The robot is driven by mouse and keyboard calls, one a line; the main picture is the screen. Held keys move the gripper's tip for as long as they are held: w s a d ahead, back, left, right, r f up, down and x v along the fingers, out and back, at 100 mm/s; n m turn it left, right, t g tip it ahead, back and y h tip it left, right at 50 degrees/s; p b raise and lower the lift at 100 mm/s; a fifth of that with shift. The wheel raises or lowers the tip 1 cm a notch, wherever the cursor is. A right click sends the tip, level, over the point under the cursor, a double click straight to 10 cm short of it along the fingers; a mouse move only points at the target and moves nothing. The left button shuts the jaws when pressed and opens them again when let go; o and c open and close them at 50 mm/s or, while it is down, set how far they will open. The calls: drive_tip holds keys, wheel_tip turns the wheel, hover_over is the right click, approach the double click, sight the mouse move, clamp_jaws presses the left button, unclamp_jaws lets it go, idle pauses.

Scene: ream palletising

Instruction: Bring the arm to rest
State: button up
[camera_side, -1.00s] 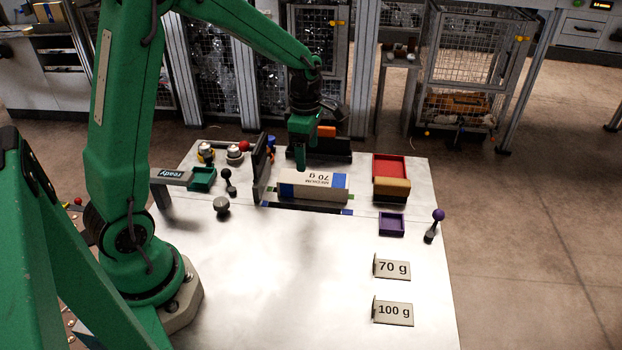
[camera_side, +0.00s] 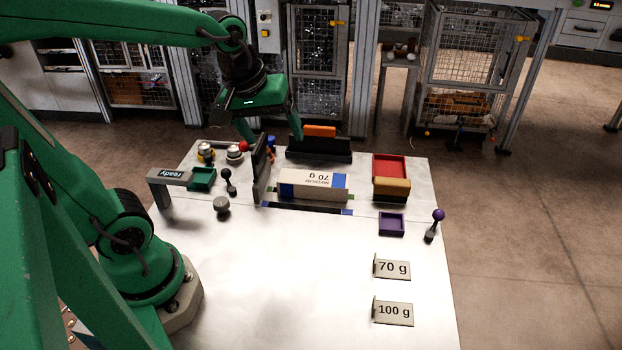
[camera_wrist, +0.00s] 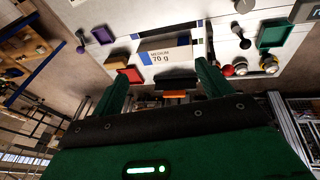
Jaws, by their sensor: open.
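My gripper (camera_side: 268,134) is raised above the back of the white table (camera_side: 300,270), at the upper middle of the side view. Its two green fingers are spread wide with nothing between them. In the wrist view my gripper (camera_wrist: 158,82) also shows open fingers. The ream marked "MEDIUM 70 g" (camera_side: 312,185) lies on the table, below and to the right of my gripper and apart from it. The ream also shows in the wrist view (camera_wrist: 165,52), beyond the fingertips.
A dark upright plate (camera_side: 261,165) stands left of the ream; a black block with an orange part (camera_side: 319,146) is behind it. Red (camera_side: 389,166) and purple (camera_side: 391,224) trays sit right. Signs "70 g" (camera_side: 392,268) and "100 g" (camera_side: 393,313) stand in front. The front middle is clear.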

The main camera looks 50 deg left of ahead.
drive_tip(key=s+d+r+m+t, duration=0.1)
drive_tip(key=s+m, duration=0.5)
drive_tip(key=m, duration=0.2)
drive_tip(key=shift+s+d+m+t, duration=0.3)
drive_tip(key=shift+s+d+t, duration=0.05)
drive_tip(key=shift+s+t, duration=0.05)
